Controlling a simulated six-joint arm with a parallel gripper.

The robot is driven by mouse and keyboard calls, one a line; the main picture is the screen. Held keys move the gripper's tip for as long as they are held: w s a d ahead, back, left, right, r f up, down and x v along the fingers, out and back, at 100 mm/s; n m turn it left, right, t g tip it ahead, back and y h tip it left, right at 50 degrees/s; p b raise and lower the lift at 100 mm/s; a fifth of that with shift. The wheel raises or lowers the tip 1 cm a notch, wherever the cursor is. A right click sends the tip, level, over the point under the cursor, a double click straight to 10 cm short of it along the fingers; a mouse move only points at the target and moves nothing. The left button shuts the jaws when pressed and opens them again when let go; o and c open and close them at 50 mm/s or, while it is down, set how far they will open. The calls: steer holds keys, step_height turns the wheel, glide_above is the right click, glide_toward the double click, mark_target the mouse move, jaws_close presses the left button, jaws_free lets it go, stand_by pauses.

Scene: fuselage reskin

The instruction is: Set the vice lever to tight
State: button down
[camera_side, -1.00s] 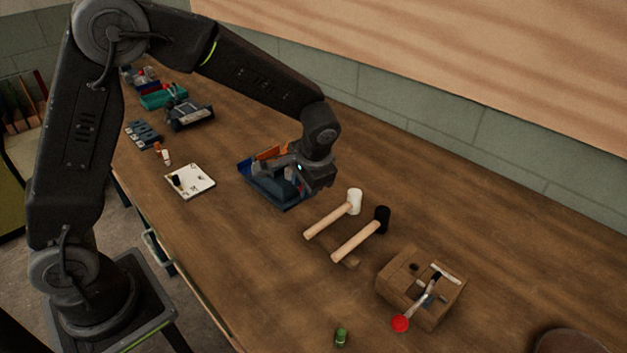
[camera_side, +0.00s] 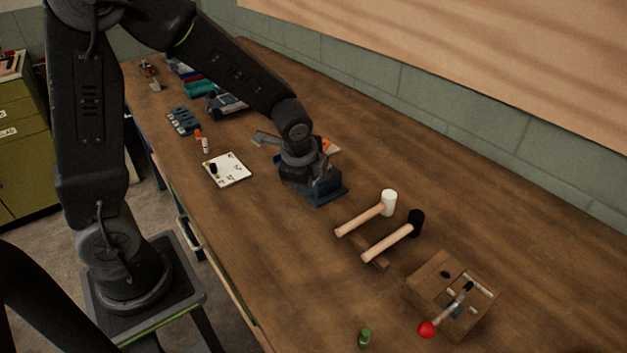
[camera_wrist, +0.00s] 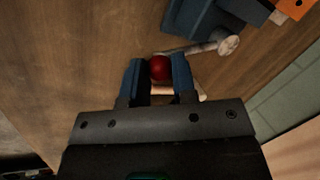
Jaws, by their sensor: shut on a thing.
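The blue vice (camera_side: 325,193) sits on the bench, partly hidden under my wrist in the side view; part of its blue body (camera_wrist: 196,18) also shows at the top of the wrist view. Its metal lever (camera_wrist: 200,48) runs left from a round pivot and ends in a red ball knob (camera_wrist: 160,68). My gripper (camera_wrist: 160,76) is shut on the red knob, one finger on each side. In the side view my gripper (camera_side: 305,172) is low over the vice, and the knob and fingertips are hidden there.
An orange part (camera_wrist: 298,8) lies by the vice. Two mallets (camera_side: 365,214) rest right of it, with a wooden block (camera_side: 432,283) carrying another red-knobbed lever beyond. A white board (camera_side: 228,170) lies left. A green bottle (camera_side: 365,338) stands near the front edge.

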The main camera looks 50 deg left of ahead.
steer(key=shift+s+a+m, duration=0.1)
steer(key=shift+a+m, duration=0.2)
steer(key=shift+m, duration=0.1)
steer(key=c, duration=0.9)
jaws_free()
steer(key=v, duration=1.3)
steer(key=shift+s+a+r, duration=0.15)
steer(key=shift+s+r, duration=0.1)
steer(key=shift+r, duration=0.1)
